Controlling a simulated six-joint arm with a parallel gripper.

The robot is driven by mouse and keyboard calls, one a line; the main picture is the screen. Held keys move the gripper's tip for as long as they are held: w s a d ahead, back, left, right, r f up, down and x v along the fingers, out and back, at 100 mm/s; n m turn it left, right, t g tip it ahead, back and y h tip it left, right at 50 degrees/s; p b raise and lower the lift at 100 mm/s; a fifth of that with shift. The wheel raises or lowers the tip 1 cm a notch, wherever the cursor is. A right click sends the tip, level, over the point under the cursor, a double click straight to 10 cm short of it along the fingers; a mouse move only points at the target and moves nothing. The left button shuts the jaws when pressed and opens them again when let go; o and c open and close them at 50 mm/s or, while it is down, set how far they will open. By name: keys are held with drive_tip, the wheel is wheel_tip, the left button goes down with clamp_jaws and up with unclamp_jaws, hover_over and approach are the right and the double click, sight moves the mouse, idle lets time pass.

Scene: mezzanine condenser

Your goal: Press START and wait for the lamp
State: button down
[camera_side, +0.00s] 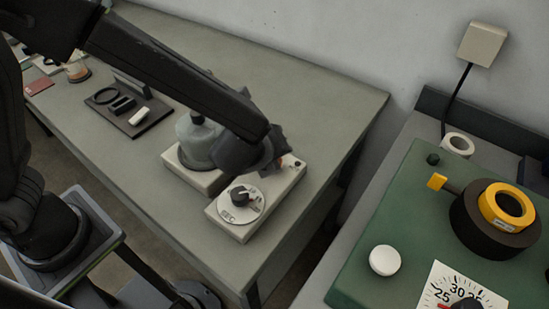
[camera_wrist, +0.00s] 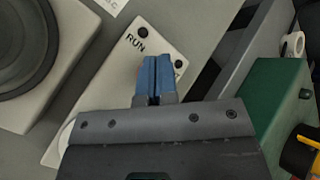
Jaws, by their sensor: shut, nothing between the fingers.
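The white control box (camera_side: 241,233) sits near the bench's right end, with a black dial knob (camera_side: 240,195) on a white face marked SEC. In the wrist view the box's pale top (camera_wrist: 110,60) carries a RUN label (camera_wrist: 135,40) beside a small dark round lamp (camera_wrist: 143,22), which looks unlit. A small dark round part (camera_wrist: 178,64) shows just right of my fingertips; its label is mostly hidden. My gripper (camera_wrist: 152,70) is shut and empty, its blue fingertips over the box top. Contact with a button cannot be told. No START label is readable.
A grey rounded vessel on a white base (camera_side: 185,170) stands left of the control box, partly behind my arm. A dark tray (camera_side: 128,120) with small items lies farther left. A green-topped unit (camera_side: 400,215) stands at right across a gap.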

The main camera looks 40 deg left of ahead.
drive_tip(key=shift+f, duration=0.65)
idle(0.4)
idle(0.4)
drive_tip(key=shift+r, duration=1.1)
drive_tip(key=shift+r, duration=2.5)
